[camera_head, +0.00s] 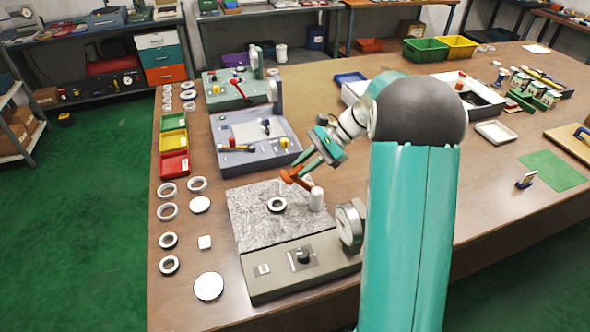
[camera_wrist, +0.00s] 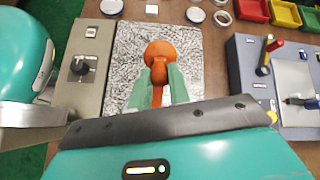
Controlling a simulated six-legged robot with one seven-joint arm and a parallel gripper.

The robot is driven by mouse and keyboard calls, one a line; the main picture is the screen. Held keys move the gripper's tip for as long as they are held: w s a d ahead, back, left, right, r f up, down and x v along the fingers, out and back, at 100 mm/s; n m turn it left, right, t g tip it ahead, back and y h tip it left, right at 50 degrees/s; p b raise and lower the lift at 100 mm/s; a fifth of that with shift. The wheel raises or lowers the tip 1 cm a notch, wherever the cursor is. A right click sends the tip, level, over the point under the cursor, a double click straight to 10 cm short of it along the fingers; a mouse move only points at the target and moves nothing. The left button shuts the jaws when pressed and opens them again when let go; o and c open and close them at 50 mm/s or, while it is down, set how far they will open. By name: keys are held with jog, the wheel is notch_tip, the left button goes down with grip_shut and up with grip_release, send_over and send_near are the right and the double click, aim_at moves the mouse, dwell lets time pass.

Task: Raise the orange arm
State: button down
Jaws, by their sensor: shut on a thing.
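The orange arm (camera_head: 290,178) shows in the head view above the speckled plate of a grey gauge stand (camera_head: 262,284). Its round orange end (camera_wrist: 162,49) shows in the wrist view, with a bar running back between my fingers. My gripper (camera_head: 306,168) is shut on the orange arm; its two green fingers (camera_wrist: 160,84) lie on either side of the bar. A dark-and-light bearing ring (camera_head: 277,204) lies on the speckled plate, left of a white post (camera_head: 316,199). The ring is not visible in the wrist view. Whether the orange arm is raised or lowered is hard to tell.
A dial gauge (camera_head: 350,225) stands at the plate's right side. A grey-blue station with levers (camera_head: 250,150) stands behind. Rings and white discs (camera_head: 208,286) lie left of the stand, near red, yellow and green bins (camera_head: 174,164).

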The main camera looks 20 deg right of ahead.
jog(key=shift+d+r+y, duration=0.1)
jog(key=shift+d+y, duration=0.6)
jog(key=shift+d, duration=0.05)
jog(key=shift+d+r, duration=0.1)
jog(key=shift+d, duration=0.6)
jog(key=c, duration=1.3)
grip_release()
jog(key=shift+d+f, duration=0.1)
jog(key=shift+f, duration=0.1)
jog(key=shift+a+r, duration=0.1)
jog(key=shift+a, duration=0.1)
jog(key=v, duration=1.4)
jog(key=shift+a, duration=0.1)
